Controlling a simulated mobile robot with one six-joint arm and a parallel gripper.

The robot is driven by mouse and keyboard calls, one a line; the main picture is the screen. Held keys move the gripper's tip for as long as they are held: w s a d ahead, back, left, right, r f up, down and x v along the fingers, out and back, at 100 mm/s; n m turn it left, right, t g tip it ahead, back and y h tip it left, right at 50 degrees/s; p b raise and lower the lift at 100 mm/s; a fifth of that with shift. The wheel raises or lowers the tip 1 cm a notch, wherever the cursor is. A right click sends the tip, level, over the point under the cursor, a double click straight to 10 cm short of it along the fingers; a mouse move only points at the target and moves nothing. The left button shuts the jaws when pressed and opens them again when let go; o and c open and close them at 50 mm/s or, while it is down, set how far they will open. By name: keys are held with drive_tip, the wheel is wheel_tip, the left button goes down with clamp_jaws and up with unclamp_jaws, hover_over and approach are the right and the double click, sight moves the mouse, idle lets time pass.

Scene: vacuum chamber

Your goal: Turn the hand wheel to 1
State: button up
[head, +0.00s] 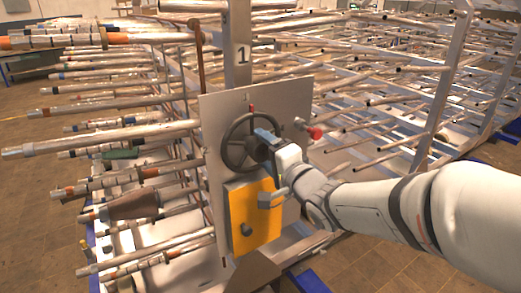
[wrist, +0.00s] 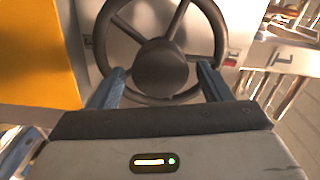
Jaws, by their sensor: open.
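The dark hand wheel (head: 237,143) is mounted on a grey upright panel in the head view. It also shows in the wrist view (wrist: 160,62), with a round hub and spokes inside a ring rim. A small red mark (head: 252,108) sits above the wheel's top on the panel. My gripper (head: 262,142) is at the right part of the wheel in the head view. In the wrist view its two blue fingers (wrist: 160,80) are spread apart, on either side of the hub. I cannot tell whether they touch the wheel.
A yellow plate (head: 246,236) with a dark knob sits below the wheel. A red knob (head: 315,132) sticks out at the panel's right. A post with a "1" sign (head: 242,55) stands above. Racks of metal tubes (head: 130,105) crowd both sides.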

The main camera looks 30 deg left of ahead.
drive_tip(key=b+v, duration=0.1)
drive_tip(key=v, duration=0.5)
drive_tip(key=shift+s+d, duration=0.25)
drive_tip(key=shift+d, duration=0.05)
